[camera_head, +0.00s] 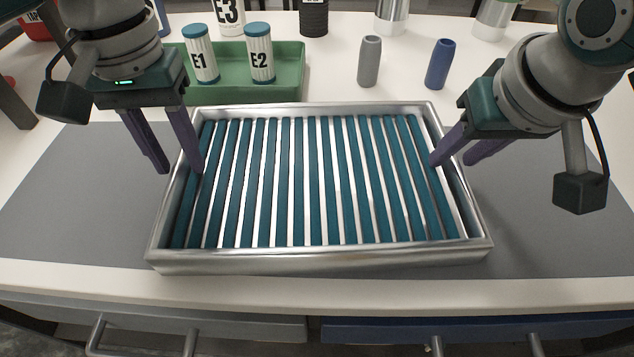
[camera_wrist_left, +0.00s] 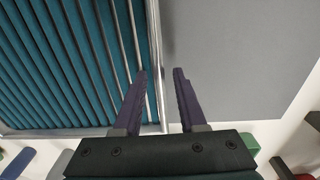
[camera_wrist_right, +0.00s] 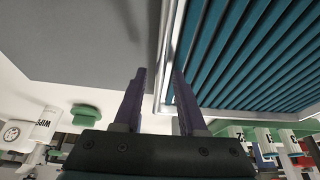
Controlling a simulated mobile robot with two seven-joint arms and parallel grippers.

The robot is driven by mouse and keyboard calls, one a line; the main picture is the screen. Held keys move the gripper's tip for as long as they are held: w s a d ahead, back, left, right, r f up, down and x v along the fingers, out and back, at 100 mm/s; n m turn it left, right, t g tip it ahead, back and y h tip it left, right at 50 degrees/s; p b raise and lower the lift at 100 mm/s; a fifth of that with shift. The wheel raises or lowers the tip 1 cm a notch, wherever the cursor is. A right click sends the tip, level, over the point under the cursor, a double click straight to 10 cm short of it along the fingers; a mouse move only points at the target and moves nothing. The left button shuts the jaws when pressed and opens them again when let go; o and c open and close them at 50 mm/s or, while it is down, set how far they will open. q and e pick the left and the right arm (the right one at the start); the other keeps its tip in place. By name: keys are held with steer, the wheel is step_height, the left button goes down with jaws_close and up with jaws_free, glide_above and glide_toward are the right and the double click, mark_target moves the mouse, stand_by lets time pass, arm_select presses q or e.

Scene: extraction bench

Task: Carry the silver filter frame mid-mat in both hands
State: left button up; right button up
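The silver filter frame (camera_head: 322,257), a shallow metal tray with teal pleats (camera_head: 315,180), rests on the grey mat (camera_head: 70,190), around its middle. My left gripper (camera_head: 181,170) is open at the frame's left side wall, one finger over the pleats and one outside; the gap to the wall shows in the left wrist view (camera_wrist_left: 160,72). My right gripper (camera_head: 452,163) is open at the right side wall, its fingers likewise on either side of the rim in the right wrist view (camera_wrist_right: 159,72). Whether the fingertips reach below the rim is hard to tell.
A green tray (camera_head: 290,92) behind the frame holds canisters E1 (camera_head: 203,60) and E2 (camera_head: 260,60). A grey bottle (camera_head: 369,62) and a blue bottle (camera_head: 440,64) stand behind at right. The mat is bare left and right of the frame.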

steer(key=shift+s+r, duration=0.2)
steer(key=shift+r, duration=0.35)
arm_select(q)
step_height(320, 180, up, 12)
arm_select(e)
steer(key=v, duration=1)
steer(key=shift+s+r, duration=0.15)
steer(key=shift+r, duration=0.25)
